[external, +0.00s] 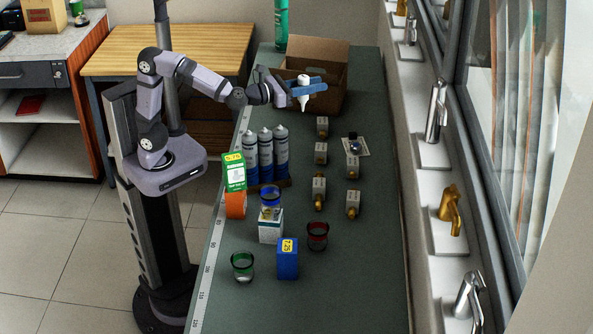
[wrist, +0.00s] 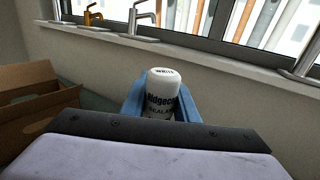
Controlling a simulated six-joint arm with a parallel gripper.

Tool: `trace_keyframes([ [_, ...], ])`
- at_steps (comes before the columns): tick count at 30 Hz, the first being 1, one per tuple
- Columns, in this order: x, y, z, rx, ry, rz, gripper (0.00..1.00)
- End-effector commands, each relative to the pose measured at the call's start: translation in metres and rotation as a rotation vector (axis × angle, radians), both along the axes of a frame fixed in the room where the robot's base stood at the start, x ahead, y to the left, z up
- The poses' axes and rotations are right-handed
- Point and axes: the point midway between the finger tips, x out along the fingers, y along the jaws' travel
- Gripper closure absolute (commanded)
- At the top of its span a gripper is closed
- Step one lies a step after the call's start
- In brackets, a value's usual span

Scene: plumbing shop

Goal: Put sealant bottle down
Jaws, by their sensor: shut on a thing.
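The sealant bottle (external: 303,88) is white with a tapered tip that points down in the external view. My gripper (external: 307,87) is shut on it and holds it in the air, in front of the open cardboard box. In the wrist view the bottle (wrist: 163,95) shows a white top and dark lettering, between the blue fingers of my gripper (wrist: 162,100). Its lower part is hidden there behind the gripper body.
The cardboard box (external: 327,78) stands at the bench's far end. Three blue cartridges (external: 265,153) stand nearer, with brass fittings (external: 319,188) to their right. Glasses (external: 317,235) and small boxes (external: 288,259) fill the near middle. The bench's right strip (external: 380,240) is clear.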

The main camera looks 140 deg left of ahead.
Motion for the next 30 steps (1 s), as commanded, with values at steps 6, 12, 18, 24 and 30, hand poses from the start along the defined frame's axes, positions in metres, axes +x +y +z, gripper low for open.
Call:
trace_keyframes([
  [6, -0.053, 0.050, 0.002, 0.012, 0.001, 0.105, 0.97],
  [12, -0.084, 0.073, 0.004, 0.019, 0.004, 0.159, 0.97],
  [18, -0.080, 0.070, -0.029, 0.015, 0.010, 0.152, 0.97],
  [24, -0.079, 0.070, -0.056, 0.016, 0.009, 0.151, 0.97],
  [30, -0.079, 0.069, -0.065, 0.018, 0.003, 0.150, 0.97],
])
